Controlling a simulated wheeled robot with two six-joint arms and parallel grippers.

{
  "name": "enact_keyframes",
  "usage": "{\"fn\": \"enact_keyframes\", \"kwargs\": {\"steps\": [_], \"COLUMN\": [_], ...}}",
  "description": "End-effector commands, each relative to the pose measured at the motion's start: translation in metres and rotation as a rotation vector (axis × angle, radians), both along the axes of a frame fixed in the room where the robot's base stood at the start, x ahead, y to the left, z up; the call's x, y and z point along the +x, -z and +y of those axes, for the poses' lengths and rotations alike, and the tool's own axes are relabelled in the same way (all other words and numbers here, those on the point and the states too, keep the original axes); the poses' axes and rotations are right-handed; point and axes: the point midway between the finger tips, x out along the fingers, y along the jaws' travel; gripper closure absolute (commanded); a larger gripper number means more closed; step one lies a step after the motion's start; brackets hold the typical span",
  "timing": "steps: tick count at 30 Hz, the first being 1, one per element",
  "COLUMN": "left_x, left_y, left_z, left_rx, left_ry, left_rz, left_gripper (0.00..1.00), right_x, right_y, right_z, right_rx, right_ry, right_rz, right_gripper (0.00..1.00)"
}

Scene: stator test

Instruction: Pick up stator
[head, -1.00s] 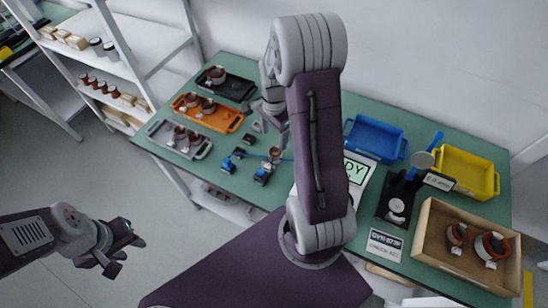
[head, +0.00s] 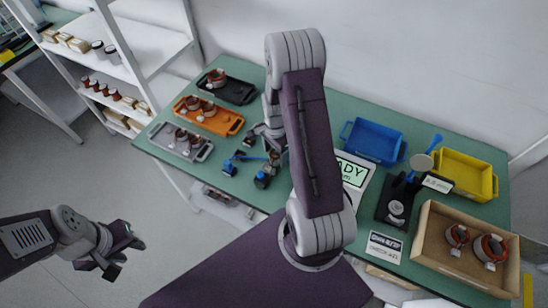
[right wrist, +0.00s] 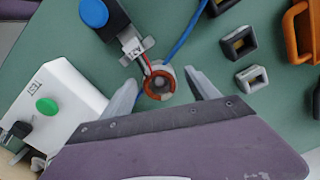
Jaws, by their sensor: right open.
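In the head view my right gripper (head: 268,138) is low over the table, largely covering this stator. My left gripper (head: 124,256) is open and empty over the floor at the left.
Black (head: 238,92), orange (head: 231,124) and grey (head: 200,150) trays with stators stand at left. Blue (head: 378,139) and yellow (head: 480,172) bins and a cardboard box (head: 430,232) with stators are at right. Blue-topped clip devices (head: 230,168) and a white green-button box (right wrist: 60,100) are nearby.

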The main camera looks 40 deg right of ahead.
Motion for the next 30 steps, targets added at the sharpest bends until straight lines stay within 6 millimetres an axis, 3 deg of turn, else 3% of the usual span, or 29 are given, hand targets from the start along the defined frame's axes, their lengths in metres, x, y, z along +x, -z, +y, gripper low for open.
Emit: {"fn": "enact_keyframes", "kwargs": {"steps": [1,6,8,17,24,30], "left_x": [0.0,0.0,0.0,0.0,0.0,0.0], "left_y": [0.0,0.0,0.0,0.0,0.001,0.005], "left_z": [0.0,0.0,0.0,0.0,0.0,0.0], "left_rx": [0.0,0.0,0.0,0.0,0.0,0.0], "left_ry": [0.0,0.0,0.0,0.0,0.0,0.0], "left_rz": [0.0,0.0,0.0,0.0,0.0,0.0], "left_gripper": [0.64,0.64,0.64,0.64,0.64,0.64], "right_x": [0.0,0.0,0.0,0.0,0.001,-0.041], "right_y": [0.0,0.0,0.0,-0.004,-0.042,-0.068], "right_z": [0.0,0.0,0.0,0.0,-0.001,-0.021], "right_rx": [0.0,0.0,0.0,0.0,-0.002,-0.002], "right_ry": [0.0,0.0,0.0,0.0,0.0,0.006], "right_rz": [0.0,0.0,0.001,0.0,-0.005,-0.002], "right_gripper": [0.4,0.87,1.0,1.0,1.0,1.0]}}
